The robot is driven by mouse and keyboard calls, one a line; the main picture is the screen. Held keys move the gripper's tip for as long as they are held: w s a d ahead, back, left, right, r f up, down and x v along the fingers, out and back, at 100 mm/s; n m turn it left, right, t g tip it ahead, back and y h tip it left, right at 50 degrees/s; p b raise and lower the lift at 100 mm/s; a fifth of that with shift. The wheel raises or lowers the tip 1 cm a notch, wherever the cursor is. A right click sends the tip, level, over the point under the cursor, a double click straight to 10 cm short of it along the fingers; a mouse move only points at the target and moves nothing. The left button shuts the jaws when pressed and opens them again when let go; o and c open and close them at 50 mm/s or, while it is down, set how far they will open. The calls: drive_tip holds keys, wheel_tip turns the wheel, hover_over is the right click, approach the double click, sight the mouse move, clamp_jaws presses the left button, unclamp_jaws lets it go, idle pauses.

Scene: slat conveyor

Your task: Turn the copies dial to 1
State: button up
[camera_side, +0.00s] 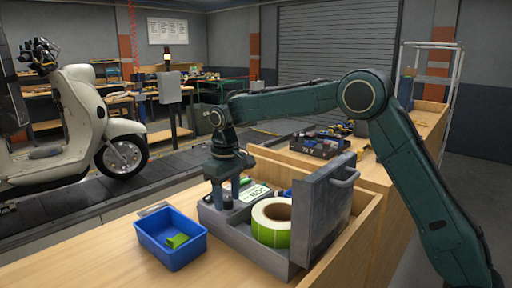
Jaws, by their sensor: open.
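A grey label printer (233,236) stands on the wooden bench with its lid (325,212) raised. A roll of labels (272,221), white on top and green on its side, sits inside it. A pale label with dark print (254,193) shows behind the roll. My gripper (228,202) points down over the left part of the printer, its two fingers apart with nothing visible between them. I cannot make out the copies dial or its setting. The fingers cover part of the printer there, and I cannot tell whether they touch it.
A blue bin (170,252) with a green piece (178,240) stands left of the printer. A dark tray of parts (318,145) is behind. A cream scooter (75,120) stands on the slat conveyor (160,172). The bench front left is clear.

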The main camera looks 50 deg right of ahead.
sight(228, 199)
wheel_tip(228, 199, up, 14)
drive_tip(key=shift+f, duration=0.25)
idle(0.5)
drive_tip(key=shift+s, duration=0.1)
drive_tip(key=s+d+r+m+t, duration=0.1)
drive_tip(key=s+d+r+m, duration=0.2)
drive_tip(key=s, duration=0.4)
drive_tip(key=s+d+r+t, duration=0.2)
drive_tip(key=s+d+r, duration=0.2)
drive_tip(key=s+d, duration=0.15)
drive_tip(key=s+d+m, duration=0.1)
drive_tip(key=s, duration=0.3)
drive_tip(key=s+d+f+m+h, duration=0.1)
drive_tip(key=s+d, duration=0.1)
drive_tip(key=s, duration=0.3)
drive_tip(key=s+d+t+h, duration=0.1)
drive_tip(key=s, duration=0.4)
drive_tip(key=shift+s+d+f+m, duration=0.1)
drive_tip(key=shift+d+f+m, duration=0.15)
drive_tip(key=shift+f+m, duration=0.15)
drive_tip(key=s+f+t+h, duration=0.1)
drive_tip(key=s+f, duration=0.3)
drive_tip(key=s, duration=0.3)
drive_tip(key=a+f+n+y, duration=0.3)
drive_tip(key=a+f+n, duration=0.1)
drive_tip(key=a+f, duration=0.3)
drive_tip(key=shift+s+a+f+t, duration=0.3)
drive_tip(key=shift+s+a, duration=0.05)
drive_tip(key=shift+a, duration=0.5)
